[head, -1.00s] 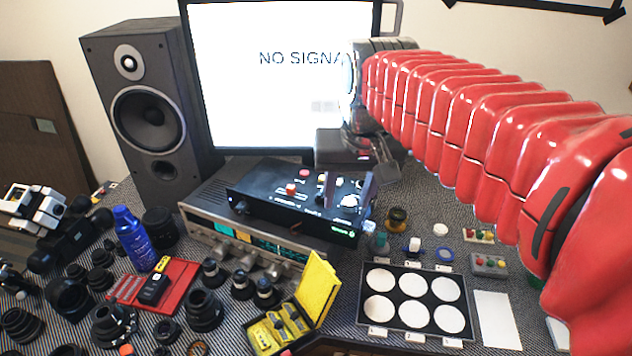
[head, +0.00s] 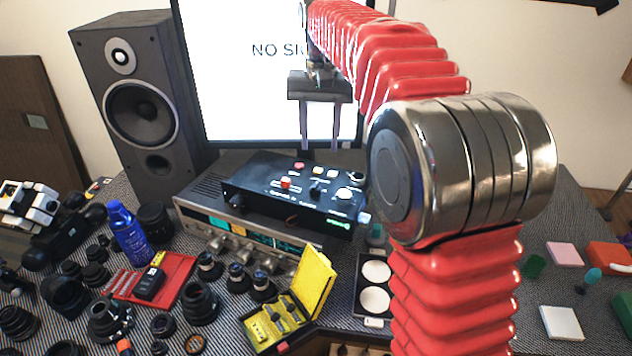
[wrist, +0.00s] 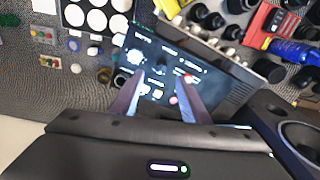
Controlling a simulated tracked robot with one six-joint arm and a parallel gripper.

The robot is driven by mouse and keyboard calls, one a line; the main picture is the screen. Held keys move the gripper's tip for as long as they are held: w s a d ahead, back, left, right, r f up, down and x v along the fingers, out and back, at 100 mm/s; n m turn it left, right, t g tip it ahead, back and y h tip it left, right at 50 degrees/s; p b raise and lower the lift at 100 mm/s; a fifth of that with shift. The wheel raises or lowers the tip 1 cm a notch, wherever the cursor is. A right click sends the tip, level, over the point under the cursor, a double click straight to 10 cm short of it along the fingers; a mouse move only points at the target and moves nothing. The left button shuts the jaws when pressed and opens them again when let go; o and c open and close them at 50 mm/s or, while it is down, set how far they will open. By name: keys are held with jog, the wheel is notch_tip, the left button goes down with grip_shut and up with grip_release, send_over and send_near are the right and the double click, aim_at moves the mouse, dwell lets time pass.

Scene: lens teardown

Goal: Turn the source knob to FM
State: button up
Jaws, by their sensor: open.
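The black control box (head: 270,190) sits on top of the silver receiver (head: 190,215). Its top carries a dark knob (head: 316,188), a white knob (head: 344,194), red buttons (head: 299,166) and small white labels. The receiver front has several silver knobs (head: 240,243). The labels are too small to read, so I cannot tell which knob is the source knob or where it points. My gripper (head: 320,146) is open and empty, fingers pointing down, above and behind the control box. In the wrist view the box (wrist: 170,65) shows between and beyond the fingers (wrist: 159,84).
A monitor (head: 240,90) stands behind my gripper, and a tall speaker (head: 130,100) stands left of the receiver. Lenses (head: 200,303), a blue bottle (head: 127,232), a red tray (head: 185,275) and an open yellow case (head: 312,280) crowd the front. My arm hides much of the right side.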

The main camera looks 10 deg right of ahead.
send_over(316, 184)
jog(key=shift+a+f+m+g, duration=0.1)
jog(key=shift+f+m+g, duration=0.25)
jog(key=shift+f, duration=0.75)
jog(key=shift+f, duration=0.1)
notch_tip(316, 184, down, 14)
jog(key=shift+r, duration=0.2)
jog(key=shift+c, duration=0.2)
jog(key=c, duration=1)
jog(key=shift+d, duration=0.25)
jog(key=shift+a, duration=0.1)
